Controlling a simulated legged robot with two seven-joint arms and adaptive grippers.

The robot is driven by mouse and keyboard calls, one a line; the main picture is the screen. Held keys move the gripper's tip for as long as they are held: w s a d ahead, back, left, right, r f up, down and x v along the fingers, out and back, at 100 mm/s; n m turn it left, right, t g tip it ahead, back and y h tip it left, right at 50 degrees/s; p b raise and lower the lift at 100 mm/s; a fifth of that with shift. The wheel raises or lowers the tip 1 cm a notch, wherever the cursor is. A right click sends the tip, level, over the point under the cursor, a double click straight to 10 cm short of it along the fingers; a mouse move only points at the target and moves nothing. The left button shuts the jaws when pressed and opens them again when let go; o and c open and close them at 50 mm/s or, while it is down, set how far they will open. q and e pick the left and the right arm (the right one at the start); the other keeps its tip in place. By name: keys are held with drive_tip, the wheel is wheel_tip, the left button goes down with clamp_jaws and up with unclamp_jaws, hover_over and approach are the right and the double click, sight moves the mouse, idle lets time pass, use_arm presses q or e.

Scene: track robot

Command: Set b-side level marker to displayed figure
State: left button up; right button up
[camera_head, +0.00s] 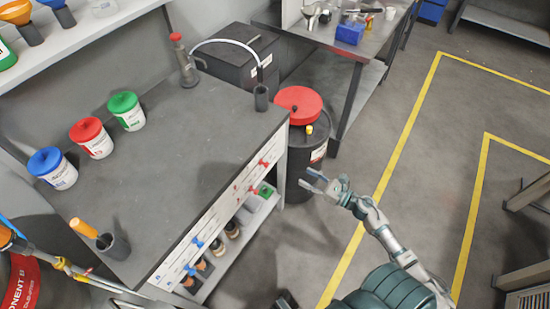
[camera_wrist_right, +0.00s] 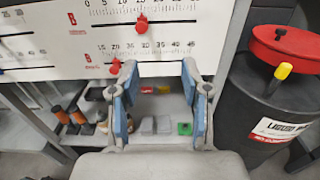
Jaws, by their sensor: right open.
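A white scale panel (camera_head: 225,215) runs along the front edge of the workbench. Two red markers (camera_head: 263,163) (camera_head: 252,188) sit at its far end and two blue markers (camera_head: 197,242) (camera_head: 189,269) at its near end. No displayed figure is readable. My right gripper (camera_head: 315,182) is open and empty in front of the panel's red end; its blue fingers (camera_wrist_right: 163,105) show below the scales. My left gripper is not in view.
A black drum with a red lid (camera_head: 298,104) stands beyond the bench, right of the panel in the wrist view. Blue, red and green lidded tubs (camera_head: 94,138) stand on the bench. A shelf below the panel holds bottles and small boxes.

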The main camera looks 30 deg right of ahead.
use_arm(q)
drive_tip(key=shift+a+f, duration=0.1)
use_arm(e)
drive_tip(key=shift+v, duration=2.3)
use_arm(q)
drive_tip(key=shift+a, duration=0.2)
use_arm(e)
drive_tip(key=shift+s+a+r, duration=0.1)
drive_tip(key=shift+a, duration=0.15)
drive_tip(key=v, duration=1.2)
